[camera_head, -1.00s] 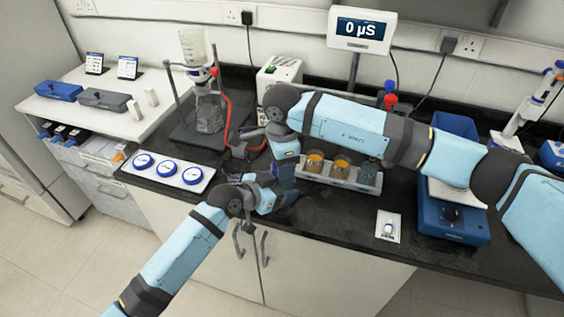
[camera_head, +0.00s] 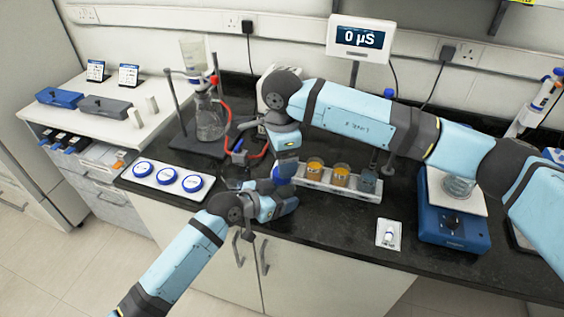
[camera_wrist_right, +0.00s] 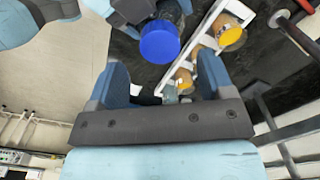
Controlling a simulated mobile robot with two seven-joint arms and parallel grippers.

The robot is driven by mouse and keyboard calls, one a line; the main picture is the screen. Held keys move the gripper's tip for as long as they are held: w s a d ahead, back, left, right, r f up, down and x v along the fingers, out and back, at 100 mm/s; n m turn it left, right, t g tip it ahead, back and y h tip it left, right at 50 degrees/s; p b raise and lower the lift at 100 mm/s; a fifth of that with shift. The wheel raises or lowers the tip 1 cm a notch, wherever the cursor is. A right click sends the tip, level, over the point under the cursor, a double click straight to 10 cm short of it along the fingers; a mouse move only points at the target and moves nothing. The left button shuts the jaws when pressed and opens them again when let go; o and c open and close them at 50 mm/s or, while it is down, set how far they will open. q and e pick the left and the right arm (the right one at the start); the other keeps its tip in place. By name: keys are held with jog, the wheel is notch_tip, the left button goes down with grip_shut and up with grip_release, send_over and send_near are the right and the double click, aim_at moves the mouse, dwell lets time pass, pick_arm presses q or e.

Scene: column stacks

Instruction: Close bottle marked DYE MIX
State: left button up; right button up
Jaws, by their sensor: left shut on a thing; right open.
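In the right wrist view, a clear bottle (camera_wrist_right: 178,12) with a blue cap (camera_wrist_right: 160,42) lies just beyond my right gripper's fingertips. My left gripper (camera_head: 280,200) is shut on the bottle, low over the front of the bench; its fingers are largely hidden in the head view. My right gripper (camera_wrist_right: 161,70) is open and empty, with the blue cap ahead of its gap and apart from the fingers. No DYE MIX lettering can be read. I cannot tell whether the cap is tight.
A white rack (camera_head: 314,186) with orange-filled beakers (camera_head: 340,176) stands right of my left gripper. A white tray (camera_head: 150,183) with blue-rimmed discs is to the left. A flask (camera_head: 210,122) and red tubing stand behind. A blue scale (camera_head: 453,229) is at right.

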aim_at(282, 192)
jog(key=shift+c, duration=0.4)
jog(key=shift+r+n, duration=0.45)
jog(key=shift+n, duration=0.35)
notch_tip(282, 192, up, 3)
jog(key=n, duration=0.5)
jog(key=shift+f, duration=0.2)
jog(key=shift+f, duration=4.05)
jog(key=c, duration=0.9)
jog(key=m, duration=0.6)
jog(key=shift+m, duration=0.3)
jog(key=shift+c, duration=0.2)
